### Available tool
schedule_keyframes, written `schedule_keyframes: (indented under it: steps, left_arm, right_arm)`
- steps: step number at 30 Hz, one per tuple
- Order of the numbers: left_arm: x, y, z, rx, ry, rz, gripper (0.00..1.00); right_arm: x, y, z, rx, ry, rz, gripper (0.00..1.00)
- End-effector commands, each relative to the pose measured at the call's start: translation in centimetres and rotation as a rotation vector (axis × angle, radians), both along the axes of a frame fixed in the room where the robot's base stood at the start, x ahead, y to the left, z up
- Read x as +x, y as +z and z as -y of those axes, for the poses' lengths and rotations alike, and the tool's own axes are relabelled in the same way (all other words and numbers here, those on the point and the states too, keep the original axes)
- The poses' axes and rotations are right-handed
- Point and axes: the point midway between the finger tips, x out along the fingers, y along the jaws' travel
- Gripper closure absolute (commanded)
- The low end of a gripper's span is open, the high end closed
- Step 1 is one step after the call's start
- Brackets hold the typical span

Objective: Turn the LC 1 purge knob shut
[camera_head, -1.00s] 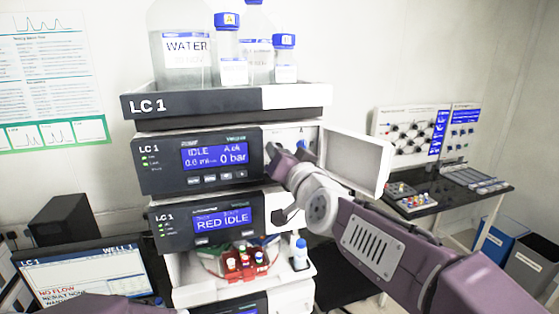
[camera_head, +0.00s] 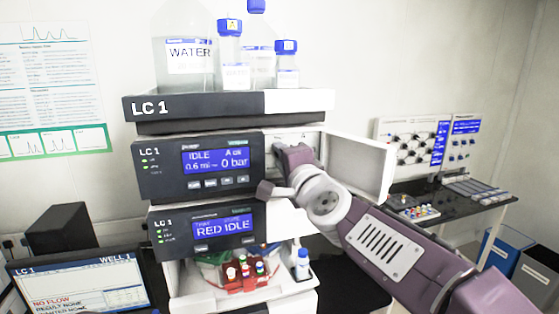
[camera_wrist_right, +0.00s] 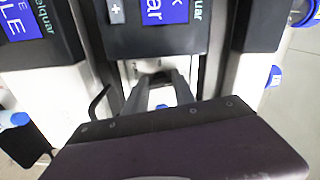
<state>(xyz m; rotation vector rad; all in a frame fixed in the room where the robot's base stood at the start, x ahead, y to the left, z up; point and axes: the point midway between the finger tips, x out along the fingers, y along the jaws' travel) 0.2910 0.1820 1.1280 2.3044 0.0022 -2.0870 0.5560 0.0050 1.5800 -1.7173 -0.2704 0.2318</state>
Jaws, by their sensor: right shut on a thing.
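The LC 1 pump module (camera_head: 205,182) stands below the bottle tray, its display reading IDLE and 0 bar. Its white door (camera_head: 357,165) is swung open to the right. My right gripper (camera_head: 290,150) reaches into the open bay beside the display. It also shows in the right wrist view (camera_wrist_right: 160,80), its two fingers close to the white panel and shut on the purge knob. The knob itself is mostly hidden behind my gripper, so its angle cannot be read. My left gripper is not in view.
Bottles, one labelled WATER (camera_head: 188,58), stand in the tray (camera_head: 200,104) on top. A lower module (camera_head: 190,228) reads RED IDLE, above small vials (camera_head: 245,268). A monitor (camera_head: 80,285) is at lower left. A bench (camera_head: 450,205) stands at the right.

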Motion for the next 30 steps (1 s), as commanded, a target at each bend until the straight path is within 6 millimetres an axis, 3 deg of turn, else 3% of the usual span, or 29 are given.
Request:
schedule_keyframes:
  steps: [12, 28, 29, 30]
  left_arm:
    - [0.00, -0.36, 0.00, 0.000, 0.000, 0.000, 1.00]
    - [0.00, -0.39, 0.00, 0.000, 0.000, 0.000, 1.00]
    - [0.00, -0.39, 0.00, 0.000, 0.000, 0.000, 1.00]
    - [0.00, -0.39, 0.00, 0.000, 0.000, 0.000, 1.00]
  right_arm:
    - [0.06, -0.64, -0.03, 0.146, 0.001, -0.060, 1.00]
    - [0.09, -0.78, -0.09, 0.164, 0.001, -0.069, 1.00]
    - [0.10, -0.79, -0.09, 0.164, 0.001, -0.069, 0.61]
    - [0.10, -0.77, -0.08, 0.164, 0.001, -0.069, 0.60]
